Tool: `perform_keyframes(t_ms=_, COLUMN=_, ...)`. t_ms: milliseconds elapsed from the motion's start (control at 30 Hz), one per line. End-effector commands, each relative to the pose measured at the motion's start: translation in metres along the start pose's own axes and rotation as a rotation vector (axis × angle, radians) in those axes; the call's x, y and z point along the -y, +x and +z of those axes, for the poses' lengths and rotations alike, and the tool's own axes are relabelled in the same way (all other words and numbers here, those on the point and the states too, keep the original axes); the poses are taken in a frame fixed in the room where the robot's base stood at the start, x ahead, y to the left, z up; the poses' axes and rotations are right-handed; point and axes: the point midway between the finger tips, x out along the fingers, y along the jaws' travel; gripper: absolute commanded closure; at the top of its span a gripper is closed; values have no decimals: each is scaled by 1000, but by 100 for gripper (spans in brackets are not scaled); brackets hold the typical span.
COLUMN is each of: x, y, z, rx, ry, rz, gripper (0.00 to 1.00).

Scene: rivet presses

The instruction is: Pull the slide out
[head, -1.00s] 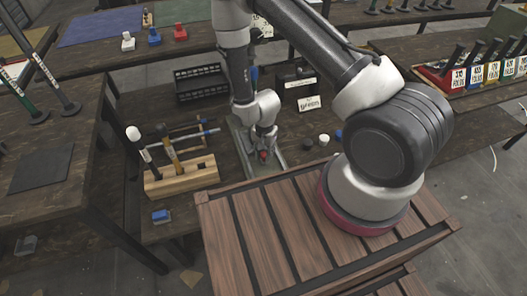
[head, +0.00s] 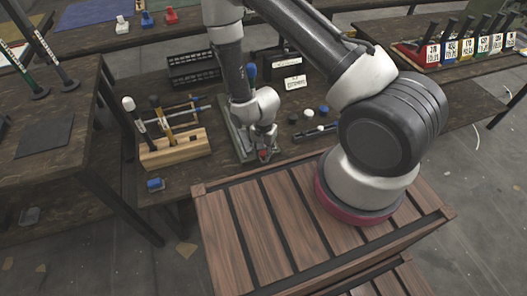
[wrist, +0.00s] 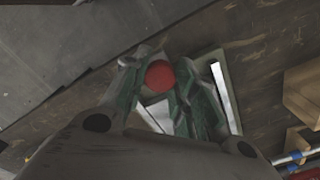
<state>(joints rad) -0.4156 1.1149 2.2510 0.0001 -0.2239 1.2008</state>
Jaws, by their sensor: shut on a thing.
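My gripper (head: 263,150) reaches down to the front end of a grey metal base plate (head: 236,134) on the dark wooden bench. A red round knob (wrist: 159,74) sits between its green-lined fingers in the wrist view. The knob also shows as a small red spot in the head view (head: 264,155). The fingers are shut on the knob. A blue knob (head: 251,71) stands behind my wrist, partly hidden. The slide's body and most of the press are hidden by my arm, so how far it extends cannot be told.
Small round caps (head: 308,113) and a dark bar (head: 313,133) lie to the right. A black rack (head: 194,68) stands behind. A slatted wooden crate top (head: 255,210) fills the foreground.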

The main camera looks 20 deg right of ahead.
Motion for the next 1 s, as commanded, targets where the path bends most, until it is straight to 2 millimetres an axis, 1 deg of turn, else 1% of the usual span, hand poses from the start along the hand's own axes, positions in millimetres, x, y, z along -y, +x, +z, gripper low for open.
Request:
perform_keyframes(t_ms=567, x=-2, y=0, z=2, rx=3, ry=-2, rz=7, gripper=100)
perform_keyframes(t_ms=600, x=-3, y=0, z=2, rx=3, ry=-3, rz=8, gripper=67)
perform_keyframes(t_ms=700, x=-3, y=0, z=2, rx=3, ry=-2, rz=7, gripper=50)
perform_keyframes(t_ms=1000, x=-1, y=-1, z=0, rx=1, ry=-1, rz=2, gripper=50)
